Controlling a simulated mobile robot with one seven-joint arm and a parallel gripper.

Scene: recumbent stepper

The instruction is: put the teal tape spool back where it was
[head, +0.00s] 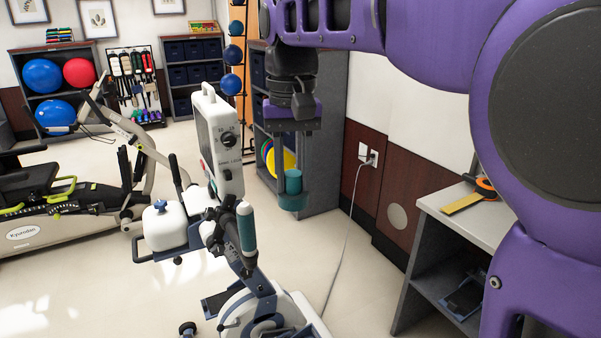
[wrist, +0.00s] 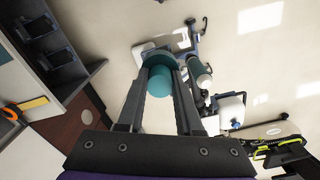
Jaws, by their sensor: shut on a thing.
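The teal tape spool (head: 292,201) is between the fingertips of my gripper (head: 293,178), held in the air well above the floor. In the wrist view the spool (wrist: 154,83) shows as a wide teal disc with a narrower teal cylinder, between the two long grey fingers of the gripper (wrist: 158,70). The gripper is shut on it. In the head view the spool hangs to the right of the white upright device and left of the wall. Which spot the spool came from cannot be told from these frames.
A white device (head: 219,145) with dials stands left of my gripper, with a teal-gripped handle (head: 247,228) below. A white container (head: 165,226) with a blue knob is further left. A counter (head: 435,204) at right bears an orange-and-yellow tool (head: 461,203). A cord hangs from the wall outlet.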

